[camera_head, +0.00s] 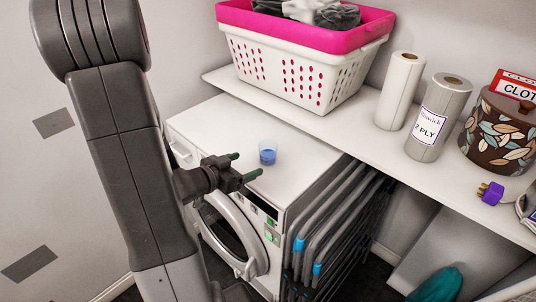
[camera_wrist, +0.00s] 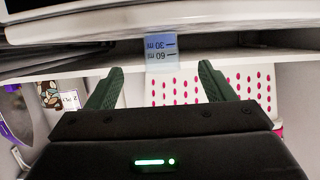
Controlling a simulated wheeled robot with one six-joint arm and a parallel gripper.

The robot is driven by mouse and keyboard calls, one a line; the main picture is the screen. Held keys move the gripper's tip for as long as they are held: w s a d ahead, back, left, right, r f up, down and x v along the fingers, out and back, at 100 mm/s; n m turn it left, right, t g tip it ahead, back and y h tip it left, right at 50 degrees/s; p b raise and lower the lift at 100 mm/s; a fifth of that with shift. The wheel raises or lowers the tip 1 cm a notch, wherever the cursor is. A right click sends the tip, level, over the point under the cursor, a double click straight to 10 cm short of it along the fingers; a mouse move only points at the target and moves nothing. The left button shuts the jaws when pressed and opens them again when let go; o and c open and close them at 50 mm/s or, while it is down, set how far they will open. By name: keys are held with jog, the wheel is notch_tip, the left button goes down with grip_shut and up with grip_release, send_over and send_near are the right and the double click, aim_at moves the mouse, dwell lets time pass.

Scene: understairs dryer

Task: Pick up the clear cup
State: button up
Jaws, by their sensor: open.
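The clear cup (camera_head: 267,156), small and blue-tinted at its lower part, stands upright on the white dryer top (camera_head: 225,125) near its front. My gripper (camera_head: 248,164) is open and empty, with its green fingers pointing toward the cup from the front left. The cup looks a short way beyond the fingertips, apart from them. In the wrist view, which looks upside down, the cup (camera_wrist: 161,50) shows measuring marks "30 ml" and "60 ml". It lies centred sideways between the two spread fingers of my gripper (camera_wrist: 161,70).
A white shelf (camera_head: 290,115) runs behind and above the dryer. It holds a pink-rimmed laundry basket (camera_head: 290,70), paper rolls (camera_head: 437,115) and a leaf-patterned canister (camera_head: 498,130). A folded drying rack (camera_head: 335,230) stands right of the dryer. The dryer top around the cup is clear.

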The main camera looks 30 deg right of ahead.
aim_at(261, 156)
jog(key=x, duration=1.1)
jog(key=shift+w+r, duration=0.1)
jog(key=shift+r, duration=0.15)
jog(key=c, duration=1.1)
jog(key=shift+r, duration=0.1)
